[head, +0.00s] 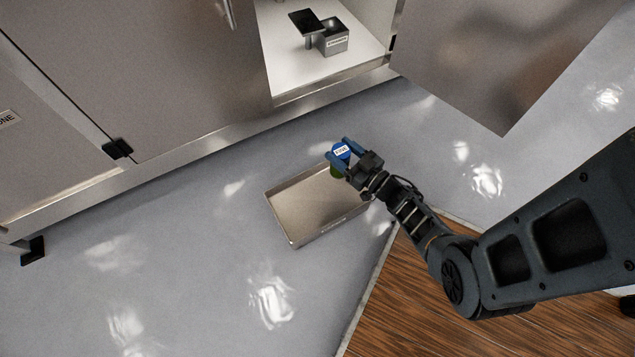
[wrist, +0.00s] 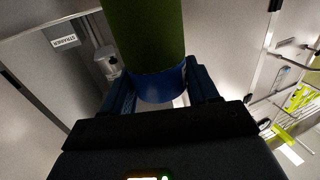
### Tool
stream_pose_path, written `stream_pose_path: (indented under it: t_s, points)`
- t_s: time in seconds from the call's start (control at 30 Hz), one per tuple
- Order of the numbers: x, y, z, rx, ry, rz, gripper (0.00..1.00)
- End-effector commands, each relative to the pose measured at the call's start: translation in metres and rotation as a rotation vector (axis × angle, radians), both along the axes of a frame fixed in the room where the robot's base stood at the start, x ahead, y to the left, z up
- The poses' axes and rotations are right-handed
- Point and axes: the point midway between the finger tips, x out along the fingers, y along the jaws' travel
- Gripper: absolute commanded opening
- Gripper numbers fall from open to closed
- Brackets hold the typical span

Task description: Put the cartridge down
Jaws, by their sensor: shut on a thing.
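The cartridge (wrist: 146,35) has a green body and a blue end, and fills the upper middle of the wrist view. My gripper (wrist: 160,88) is shut on its blue end. In the head view my gripper (head: 344,163) holds the cartridge (head: 341,151) over the far right corner of a shallow metal tray (head: 300,234) on the floor. The blue top carries a white label, and a bit of green shows below it. I cannot tell whether the cartridge touches the tray. The tray looks empty where it shows.
An open cabinet (head: 280,62) at the top holds a small grey labelled box (head: 334,42) with a dark lid. Its open door (head: 480,50) stands to the right. Closed metal panels (head: 130,60) line the left. Grey floor (head: 180,250) is clear left of the tray; wooden flooring (head: 400,310) lies at the bottom.

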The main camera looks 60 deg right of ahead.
Motion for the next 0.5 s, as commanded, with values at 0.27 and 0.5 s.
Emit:
stream_pose_path:
  t_s: [0.27,0.5]
  points:
    - [-0.004,0.026,-0.028,0.002,-0.001,-0.004,0.06]
    - [0.012,0.072,-0.06,0.001,0.0,-0.007,0.06]
